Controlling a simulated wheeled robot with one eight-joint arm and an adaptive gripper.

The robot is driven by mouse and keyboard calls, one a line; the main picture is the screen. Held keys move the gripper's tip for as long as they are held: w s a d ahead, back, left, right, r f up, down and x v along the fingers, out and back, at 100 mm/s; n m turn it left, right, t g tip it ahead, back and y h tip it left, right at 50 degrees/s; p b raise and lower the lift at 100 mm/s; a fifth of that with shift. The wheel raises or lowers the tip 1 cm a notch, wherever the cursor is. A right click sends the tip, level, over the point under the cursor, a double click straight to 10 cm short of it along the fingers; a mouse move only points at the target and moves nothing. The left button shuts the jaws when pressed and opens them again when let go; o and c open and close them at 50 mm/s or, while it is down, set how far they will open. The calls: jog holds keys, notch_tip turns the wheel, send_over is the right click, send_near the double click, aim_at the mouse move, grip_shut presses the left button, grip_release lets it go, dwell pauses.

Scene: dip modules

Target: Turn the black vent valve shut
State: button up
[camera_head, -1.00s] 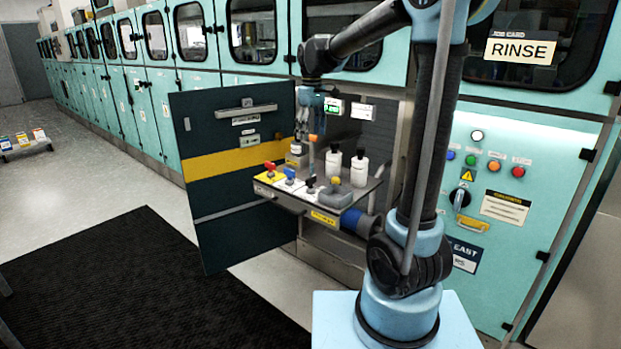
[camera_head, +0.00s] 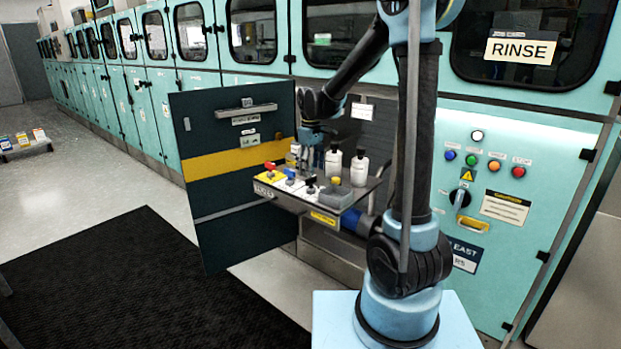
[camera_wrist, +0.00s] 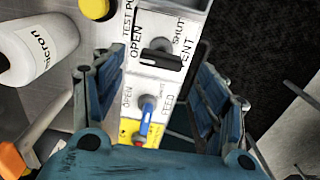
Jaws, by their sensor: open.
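The black vent valve (camera_wrist: 160,58) is on the pale panel in the wrist view, its handle lying across the picture. OPEN is printed on its left, SHUT at its upper right and VENT at its right. In the head view the valve (camera_head: 310,185) is at the front of the pull-out shelf (camera_head: 322,204). My gripper (camera_wrist: 155,75) is open and empty, with one finger on each side of the valve in the picture. I cannot tell its height above the handle. In the head view my gripper (camera_head: 309,158) hangs over the shelf, behind the valve row.
The blue feed valve (camera_wrist: 147,110) sits close beside the vent valve. A red valve (camera_head: 270,166) on a yellow plate is farther left. The dark open door (camera_head: 228,215) is at the left.

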aim_at(311, 177)
jog(key=shift+f, duration=1.95)
